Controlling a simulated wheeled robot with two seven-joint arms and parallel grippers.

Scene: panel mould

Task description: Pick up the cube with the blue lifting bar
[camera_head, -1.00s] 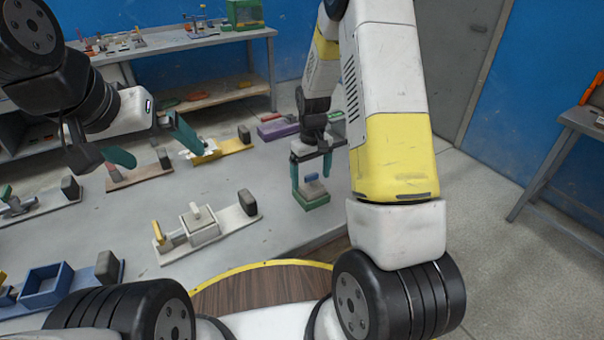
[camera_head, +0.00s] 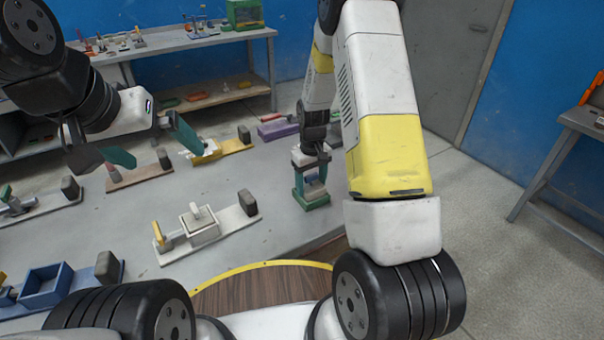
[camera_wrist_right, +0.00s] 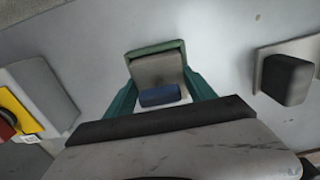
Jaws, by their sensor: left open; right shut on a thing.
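The grey cube (camera_wrist_right: 157,70) with the blue lifting bar (camera_wrist_right: 160,95) on top shows in the right wrist view, at the green holder (camera_wrist_right: 152,48). In the head view the green holder (camera_head: 314,200) stands near the table's right edge, with the cube largely hidden by my gripper. Whether the cube is clear of the holder I cannot tell. My left gripper (camera_head: 154,148) is open and empty above the table at left.
A white mould with a clamp (camera_head: 200,228) stands left of the holder. A blue open box (camera_head: 47,287) is at the front left. A purple block (camera_head: 278,130) and a yellow board (camera_head: 222,150) lie further back. Bare table lies between them.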

